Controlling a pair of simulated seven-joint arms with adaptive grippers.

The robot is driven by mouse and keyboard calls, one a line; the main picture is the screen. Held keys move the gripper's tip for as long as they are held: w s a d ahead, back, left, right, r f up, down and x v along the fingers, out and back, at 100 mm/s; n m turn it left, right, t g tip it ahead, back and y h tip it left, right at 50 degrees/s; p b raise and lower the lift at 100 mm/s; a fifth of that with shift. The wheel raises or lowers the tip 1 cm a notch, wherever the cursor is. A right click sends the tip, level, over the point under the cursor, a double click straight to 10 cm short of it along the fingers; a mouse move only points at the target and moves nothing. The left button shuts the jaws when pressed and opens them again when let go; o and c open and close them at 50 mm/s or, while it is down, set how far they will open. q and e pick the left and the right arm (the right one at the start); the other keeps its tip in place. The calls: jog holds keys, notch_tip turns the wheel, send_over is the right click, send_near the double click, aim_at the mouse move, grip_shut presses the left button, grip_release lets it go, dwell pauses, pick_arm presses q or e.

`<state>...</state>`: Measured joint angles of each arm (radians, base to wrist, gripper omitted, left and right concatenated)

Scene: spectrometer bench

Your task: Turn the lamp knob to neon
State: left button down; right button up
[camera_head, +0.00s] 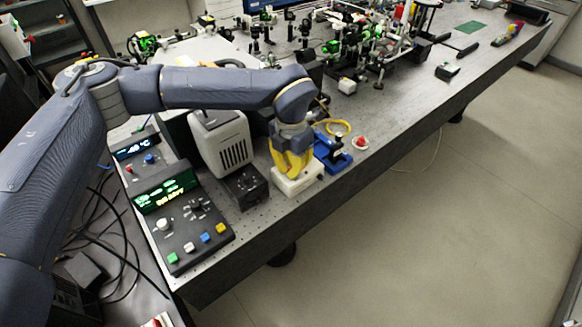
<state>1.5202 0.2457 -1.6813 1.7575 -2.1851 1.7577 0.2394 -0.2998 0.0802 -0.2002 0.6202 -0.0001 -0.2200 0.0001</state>
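My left gripper (292,170) has yellow fingers and points down onto a small white box (310,184) near the front edge of the bench. The fingers cover the top of this box, so any knob there is hidden. I cannot tell whether the fingers are open or shut, or touching anything. A dark control box (185,222) to the left has a lit green and yellow display (166,193), a black knob (196,206), a pale knob (163,224) and several coloured buttons. No lamp label is readable. My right gripper is not in view.
A grey vented housing (221,142) and a small black box (245,187) stand left of the gripper. A blue fixture (332,153) and a red-topped piece (360,142) are close on its right. Optics crowd the back; the bench's right front is mostly clear.

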pick_arm(q)
jog(key=shift+m, duration=1.5)
jog(key=c, duration=1.3)
grip_release()
notch_tip(320, 180, up, 12)
